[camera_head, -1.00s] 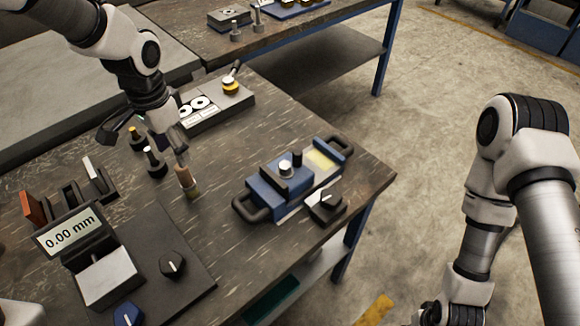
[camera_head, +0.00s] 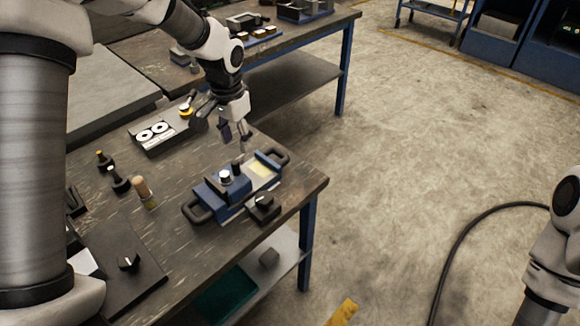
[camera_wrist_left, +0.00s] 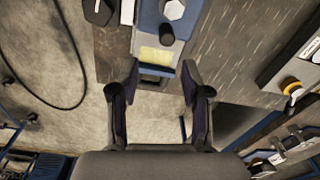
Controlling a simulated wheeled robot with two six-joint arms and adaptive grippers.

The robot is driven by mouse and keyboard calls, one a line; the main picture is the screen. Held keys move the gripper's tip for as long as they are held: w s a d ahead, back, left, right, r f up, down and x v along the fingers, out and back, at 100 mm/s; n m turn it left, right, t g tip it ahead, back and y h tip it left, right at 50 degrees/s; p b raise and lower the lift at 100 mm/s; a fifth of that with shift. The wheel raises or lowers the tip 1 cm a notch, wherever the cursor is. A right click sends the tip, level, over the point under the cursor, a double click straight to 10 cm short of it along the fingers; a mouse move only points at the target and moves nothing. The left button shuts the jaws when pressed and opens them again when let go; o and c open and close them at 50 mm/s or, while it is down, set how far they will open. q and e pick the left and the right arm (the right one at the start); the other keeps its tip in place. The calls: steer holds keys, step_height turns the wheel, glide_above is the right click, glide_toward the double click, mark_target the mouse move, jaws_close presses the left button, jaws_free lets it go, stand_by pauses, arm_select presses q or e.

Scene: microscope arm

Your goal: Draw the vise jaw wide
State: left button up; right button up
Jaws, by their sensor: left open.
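The vise (camera_head: 215,198) is a blue and grey block with a dark handle at each end, lying on the workbench. Its blue jaw carries a pale hex nut (camera_head: 224,176) and a black knob (camera_head: 237,168). A yellow patch (camera_head: 262,169) lies between the jaw and the far handle (camera_head: 277,157). My left gripper (camera_head: 236,143) is open and empty, pointing down above the far end of the vise. In the left wrist view, its spread fingers (camera_wrist_left: 160,84) stand either side of the vise's end, near the yellow patch (camera_wrist_left: 157,56). My right gripper is out of view.
A black knob block (camera_head: 263,208) sits against the vise's near side. A wooden-handled tool (camera_head: 145,192) and dark-based pieces (camera_head: 120,183) stand to the left. A grey box with two white dials (camera_head: 158,134) is behind. The bench's right edge is close to the vise.

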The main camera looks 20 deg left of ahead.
mark_target(235, 162)
arm_select(q)
steer(key=a+f, duration=0.1)
steer(key=f, duration=0.2)
steer(key=shift+s+a, duration=0.1)
steer(key=shift+a, duration=0.25)
steer(key=f, duration=0.3)
steer(key=d+f, duration=0.1)
steer(key=f, duration=0.1)
steer(key=shift+f+p, duration=0.1)
steer(key=shift+p, duration=0.25)
steer(key=shift+a+f, duration=0.35)
steer(key=shift+f, duration=0.05)
steer(key=shift+d, duration=0.1)
jaws_close()
